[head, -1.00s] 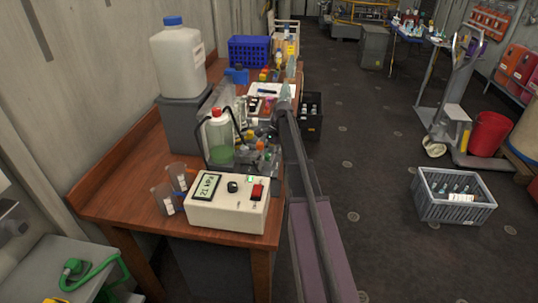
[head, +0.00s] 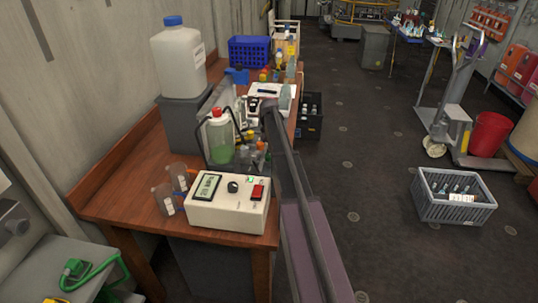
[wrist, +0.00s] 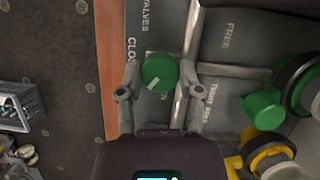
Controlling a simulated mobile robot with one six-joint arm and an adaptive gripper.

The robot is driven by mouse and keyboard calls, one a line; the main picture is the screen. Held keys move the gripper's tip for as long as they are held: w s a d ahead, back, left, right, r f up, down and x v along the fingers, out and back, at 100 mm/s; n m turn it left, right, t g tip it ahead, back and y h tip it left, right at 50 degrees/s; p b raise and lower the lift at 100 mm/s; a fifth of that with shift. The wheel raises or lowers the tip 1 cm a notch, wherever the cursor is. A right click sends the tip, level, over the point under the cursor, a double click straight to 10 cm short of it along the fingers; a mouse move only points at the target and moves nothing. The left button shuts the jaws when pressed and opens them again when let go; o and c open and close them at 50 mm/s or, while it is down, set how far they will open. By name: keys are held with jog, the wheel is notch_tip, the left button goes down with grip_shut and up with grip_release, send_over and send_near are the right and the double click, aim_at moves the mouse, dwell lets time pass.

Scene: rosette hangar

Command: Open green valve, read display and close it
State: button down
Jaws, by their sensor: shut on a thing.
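The green valve (wrist: 158,72) is a round knob with a pale pointer mark, on a grey panel in the wrist view. My gripper (wrist: 158,84) has one finger on each side of the knob and is shut on it. The panel carries lettering such as "VALVES" and "CLO…", partly cut off or covered. The knob cannot be made out in the head view. A white box with a small display (head: 207,187), a black knob and a red switch stands at the bench's near end. The display's characters are too small to read surely.
A wooden bench (head: 120,190) holds a white jug (head: 178,58), a red-capped bottle (head: 220,135) and two clear cups. A grey crate (head: 453,197) of bottles stands on the floor at right. Green and yellow fittings (wrist: 262,108) lie right of the knob. The middle floor is clear.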

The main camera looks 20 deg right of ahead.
jog(key=n+h, duration=0.1)
jog(key=n, duration=0.3)
jog(key=shift+s+a+n+h, duration=0.1)
jog(key=shift+n+h, duration=0.2)
jog(key=shift+h, duration=0.1)
jog(key=shift+n+h, duration=0.5)
jog(key=shift+n, duration=0.9)
jog(key=shift+c, duration=1.3)
grip_release()
